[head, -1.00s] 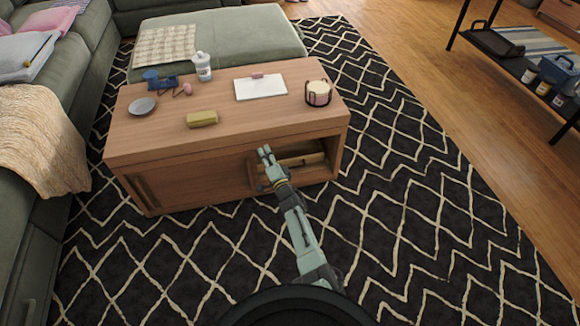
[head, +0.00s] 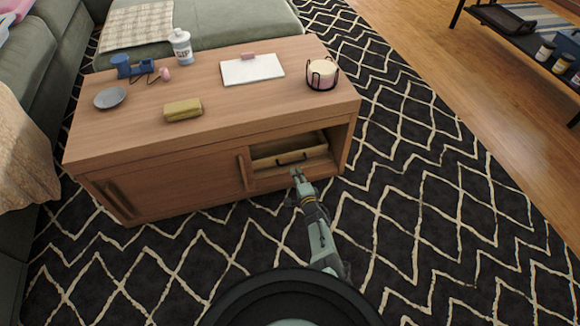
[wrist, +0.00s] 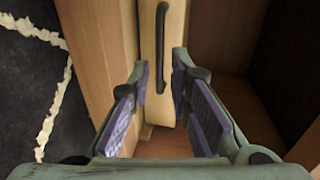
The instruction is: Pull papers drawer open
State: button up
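The papers drawer (head: 272,162) is a pale wood front with a dark bar handle (head: 291,159), inside the open right bay of the wooden coffee table (head: 150,175). In the wrist view the drawer front (wrist: 173,107) stands upright in the picture, with its black handle (wrist: 158,50) beyond my fingertips. My gripper (head: 297,172) is just in front of the drawer, near the handle. The handle appears apart from the fingers.
A sliding door panel (head: 180,182) with a vertical handle covers the table's left bay. On the tabletop are a clipboard (head: 252,69), a candle holder (head: 322,75), a yellow block (head: 183,110) and a grey dish (head: 110,97). The patterned rug (head: 430,220) is clear to the right.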

aim_at(291, 163)
jog(key=b+x, duration=0.6)
jog(key=shift+w+a+f, duration=0.1)
jog(key=shift+w+f, duration=0.2)
jog(key=shift+w+a+b, duration=0.2)
jog(key=shift+w+b, duration=0.25)
jog(key=shift+w, duration=0.1)
jog(key=shift+w+r, duration=0.15)
jog(key=shift+w, duration=0.1)
jog(key=shift+c, duration=0.3)
grip_shut()
